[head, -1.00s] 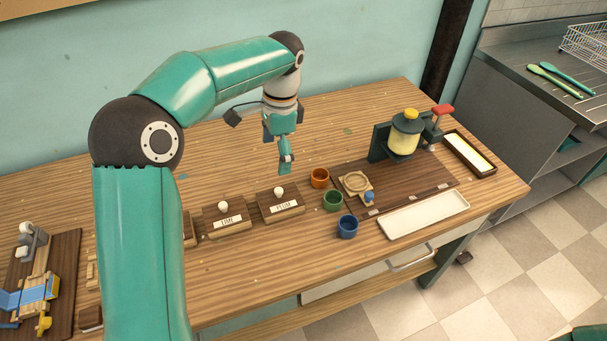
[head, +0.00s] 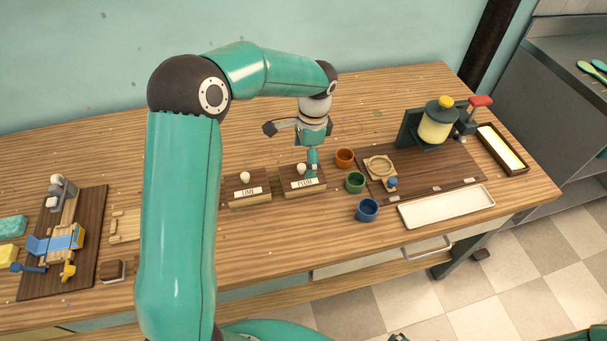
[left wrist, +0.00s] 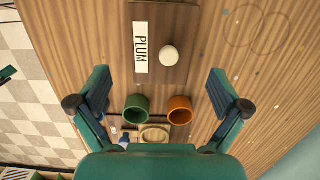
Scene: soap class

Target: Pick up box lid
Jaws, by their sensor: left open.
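A brown wooden box with a lid labelled PLUM (head: 303,184) stands mid-table. Its lid bears a round white knob, and in the left wrist view the lid (left wrist: 160,75) shows label and knob side by side. A similar lidded box labelled LIME (head: 248,192) stands to its left, partly behind my arm in the head view. My left gripper (head: 312,168) is open and empty, low at the back right of the PLUM knob. In the left wrist view its spread fingers (left wrist: 158,88) stand either side of the picture, with the knob ahead, apart from both.
Orange (head: 344,158), green (head: 355,182) and blue (head: 367,210) cups stand just right of the PLUM box. Beyond are a wooden board with a round mould (head: 379,167), a yellow dispenser (head: 436,124) and a white tray (head: 446,206). Clear tabletop lies behind the boxes.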

